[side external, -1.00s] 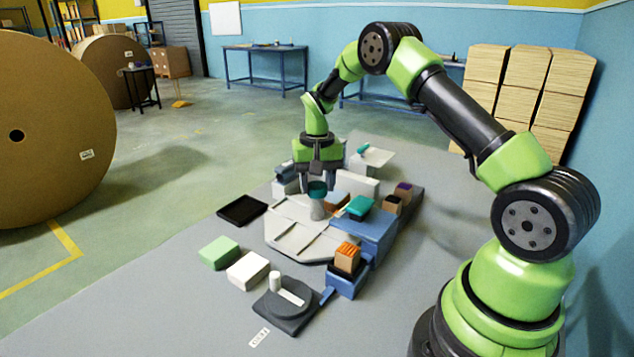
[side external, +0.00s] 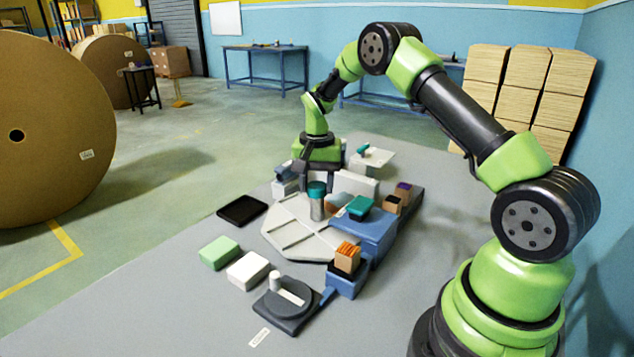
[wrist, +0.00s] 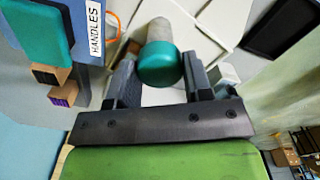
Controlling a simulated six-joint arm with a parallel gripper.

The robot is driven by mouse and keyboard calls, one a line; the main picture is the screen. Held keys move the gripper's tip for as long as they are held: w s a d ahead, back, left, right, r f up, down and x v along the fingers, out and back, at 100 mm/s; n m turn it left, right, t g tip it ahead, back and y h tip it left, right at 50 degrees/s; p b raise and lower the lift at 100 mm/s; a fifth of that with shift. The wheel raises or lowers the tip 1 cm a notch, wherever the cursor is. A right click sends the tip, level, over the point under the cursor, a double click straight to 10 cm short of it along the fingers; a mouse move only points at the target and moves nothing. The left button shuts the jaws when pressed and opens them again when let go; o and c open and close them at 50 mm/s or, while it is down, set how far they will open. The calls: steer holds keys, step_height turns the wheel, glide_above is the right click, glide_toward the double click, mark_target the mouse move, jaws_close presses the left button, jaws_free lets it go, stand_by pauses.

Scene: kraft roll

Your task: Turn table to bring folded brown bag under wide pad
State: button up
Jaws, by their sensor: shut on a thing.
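The light grey turntable (side external: 285,232) has straight dividing lines across its top and a pale post (side external: 317,210) with a teal cap (side external: 317,188). My gripper (side external: 307,183) is shut on this post; in the wrist view the teal cap (wrist: 158,63) sits between my two fingers (wrist: 160,78). A brown piece (side external: 336,207) shows behind the post, partly hidden; I cannot tell if it is the folded bag. A teal block (side external: 359,207) stands on the blue housing (side external: 375,232) beside the table, also in the wrist view (wrist: 35,30). I cannot tell which part is the wide pad.
A blue bin (side external: 346,285) holds an orange-brown stack (side external: 347,256). A dark disc unit (side external: 286,307), a white block (side external: 248,269), a green block (side external: 219,252) and a black tray (side external: 242,210) lie around the turntable. A "HANDLES" label (wrist: 95,28) is on the housing.

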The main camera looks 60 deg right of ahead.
steer(key=shift+m, duration=7.5)
steer(key=o, duration=1.3)
